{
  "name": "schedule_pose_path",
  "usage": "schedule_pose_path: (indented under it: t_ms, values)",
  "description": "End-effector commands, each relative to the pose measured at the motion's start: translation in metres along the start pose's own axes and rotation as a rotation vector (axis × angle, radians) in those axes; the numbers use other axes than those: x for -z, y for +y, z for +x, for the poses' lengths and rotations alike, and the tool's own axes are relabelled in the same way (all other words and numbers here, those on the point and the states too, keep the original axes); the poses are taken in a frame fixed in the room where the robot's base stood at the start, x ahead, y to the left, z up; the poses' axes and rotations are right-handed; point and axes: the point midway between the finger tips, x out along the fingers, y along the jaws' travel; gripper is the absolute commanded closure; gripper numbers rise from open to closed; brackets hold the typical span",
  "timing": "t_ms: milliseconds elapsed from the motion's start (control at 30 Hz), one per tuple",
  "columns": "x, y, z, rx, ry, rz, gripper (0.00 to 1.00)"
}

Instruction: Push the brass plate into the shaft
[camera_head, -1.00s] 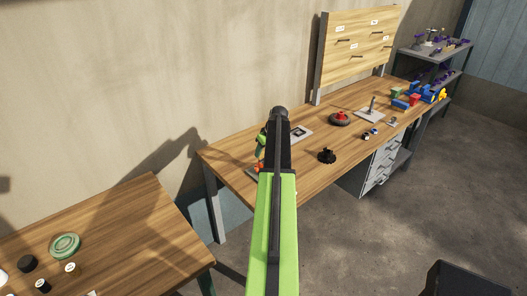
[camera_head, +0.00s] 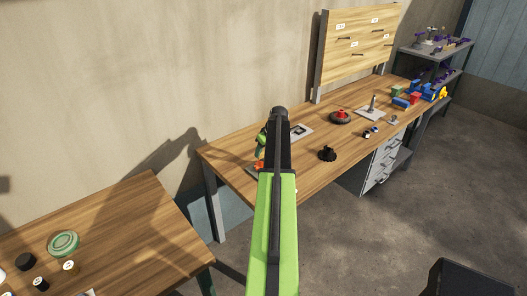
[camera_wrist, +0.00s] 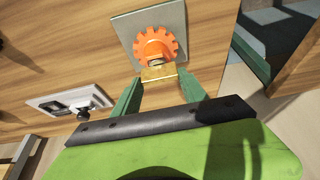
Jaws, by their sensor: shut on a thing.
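The brass plate (camera_wrist: 158,74) is in the wrist view, a small gold block between the green fingertips of my gripper (camera_wrist: 159,79). My gripper is shut on it. Just beyond the plate is an orange toothed gear (camera_wrist: 156,41) on a grey square base (camera_wrist: 122,30). A small metal end, perhaps the shaft (camera_wrist: 156,62), shows between gear and plate. I cannot tell whether the plate is inside it or only touching. In the head view my arm hides most of this; a bit of the orange gear (camera_head: 259,165) shows at its left.
A pale plate with a dark square (camera_wrist: 70,103) lies left of my gripper in the wrist view. On the workbench (camera_head: 240,158) are a black gear (camera_head: 327,154), a red-topped dark disc (camera_head: 340,116) and coloured blocks. A nearer table (camera_head: 120,225) holds a green disc (camera_head: 63,243).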

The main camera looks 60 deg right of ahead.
Motion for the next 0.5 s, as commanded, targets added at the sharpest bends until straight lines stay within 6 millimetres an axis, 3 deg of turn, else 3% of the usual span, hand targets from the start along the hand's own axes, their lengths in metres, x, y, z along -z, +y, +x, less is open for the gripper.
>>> schedule_pose_path:
  t_ms: [367,400,500]
  values:
    - [-0.0041,0.0001,0.0100,0.000,0.000,0.000,1.00]
    - [-0.0039,0.0000,0.0092,0.000,0.000,0.000,0.47]
    - [-0.0036,0.0000,0.0087,0.000,0.000,0.000,0.34]
